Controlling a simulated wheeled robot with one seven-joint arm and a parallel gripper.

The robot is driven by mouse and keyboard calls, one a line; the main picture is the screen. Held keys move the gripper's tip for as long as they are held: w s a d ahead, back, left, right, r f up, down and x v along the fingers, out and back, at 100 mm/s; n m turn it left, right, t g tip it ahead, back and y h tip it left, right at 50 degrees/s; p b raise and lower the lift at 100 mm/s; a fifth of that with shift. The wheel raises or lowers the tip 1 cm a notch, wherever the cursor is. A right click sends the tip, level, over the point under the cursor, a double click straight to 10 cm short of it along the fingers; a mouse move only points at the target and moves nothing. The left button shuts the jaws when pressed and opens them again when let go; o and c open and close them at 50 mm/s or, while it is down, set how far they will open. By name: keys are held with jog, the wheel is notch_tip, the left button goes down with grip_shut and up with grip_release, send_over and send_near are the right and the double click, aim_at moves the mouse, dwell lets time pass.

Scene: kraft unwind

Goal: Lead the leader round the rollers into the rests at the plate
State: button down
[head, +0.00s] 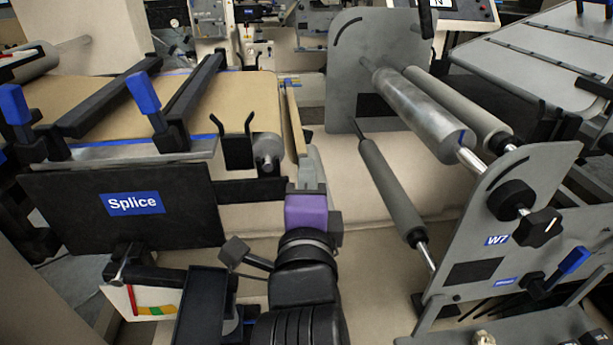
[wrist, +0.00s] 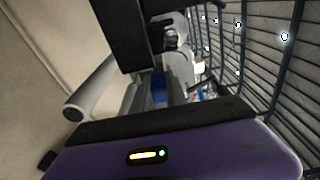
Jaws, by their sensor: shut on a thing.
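My gripper (head: 312,165) points away from the camera, its purple body (head: 306,212) low in the middle of the head view. It is shut on the leader, whose narrow brown edge (head: 293,118) seems to rise from the fingertips. The fingers partly hide the grip. Brown web (head: 235,100) lies on the splice plate (head: 145,154) at left. A black forked rest (head: 239,145) stands at the plate's right end, left of my gripper. Right of my gripper are a thin grey roller (head: 388,185), a thick silver roller (head: 420,110) and another roller (head: 465,108) behind.
Grey side plates (head: 362,65) and (head: 500,225) carry the rollers. Blue-handled clamps (head: 143,93) and dark bars cross the plate. A black Splice panel (head: 80,210) faces front. The wrist view shows a grey roller end (wrist: 90,98) and a wire grille (wrist: 245,60).

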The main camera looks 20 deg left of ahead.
notch_tip(320, 180, down, 11)
jog(key=b, duration=0.9)
notch_tip(320, 180, down, 14)
jog(key=b, duration=1.3)
jog(key=shift+f, duration=0.25)
jog(key=shift+w+d+f+b, duration=0.45)
jog(key=shift+d+f, duration=0.3)
jog(key=shift+f, duration=0.05)
jog(key=shift+w+d, duration=0.1)
